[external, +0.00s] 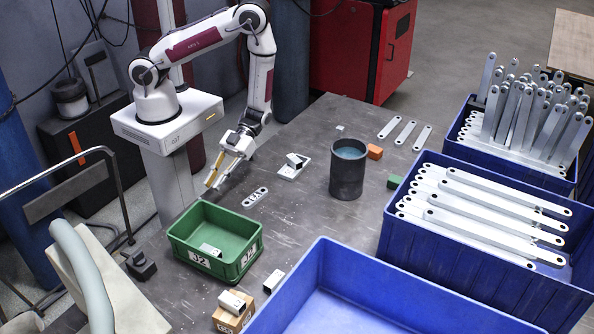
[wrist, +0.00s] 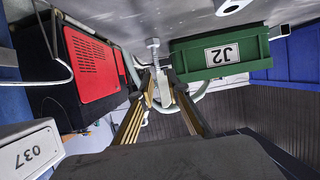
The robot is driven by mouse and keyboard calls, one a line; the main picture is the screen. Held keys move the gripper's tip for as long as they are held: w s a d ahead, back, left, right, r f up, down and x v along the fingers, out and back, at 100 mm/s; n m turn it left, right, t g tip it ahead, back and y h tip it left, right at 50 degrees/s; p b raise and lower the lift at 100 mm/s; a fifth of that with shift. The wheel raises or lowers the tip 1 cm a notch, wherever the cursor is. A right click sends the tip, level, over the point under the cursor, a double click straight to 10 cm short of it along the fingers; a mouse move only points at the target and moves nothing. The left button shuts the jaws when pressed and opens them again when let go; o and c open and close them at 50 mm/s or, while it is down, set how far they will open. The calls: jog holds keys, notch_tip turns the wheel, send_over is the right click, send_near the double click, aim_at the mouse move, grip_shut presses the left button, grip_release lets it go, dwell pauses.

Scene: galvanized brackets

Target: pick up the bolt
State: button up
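The bolt (wrist: 153,46) is a small pale metal piece with a wide round end and a narrower shank, in the wrist view, which looks upside down. Its wide end is at the grey table surface and the shank points away from it, toward the space between my fingertips. My gripper (wrist: 159,76) has its two brass-coloured fingers apart, with a gap between the tips; whether they touch the shank cannot be told. In the external view my gripper (external: 214,183) is low over the table's left edge, tilted down. The bolt cannot be made out there.
A green bin (external: 181,240) marked J2 stands just in front of my gripper. A slotted metal plate (external: 255,197) and a bracket (external: 291,171) lie to the right. A dark cylinder (external: 347,178) stands further right. Blue crates (external: 405,246) fill the right side.

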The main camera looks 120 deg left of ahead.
jog(key=shift+s, duration=0.1)
jog(key=shift+d, duration=0.1)
jog(key=shift+x, duration=1.25)
jog(key=shift+d, duration=0.1)
jog(key=shift+x, duration=2.5)
jog(key=shift+s, duration=0.1)
grip_shut()
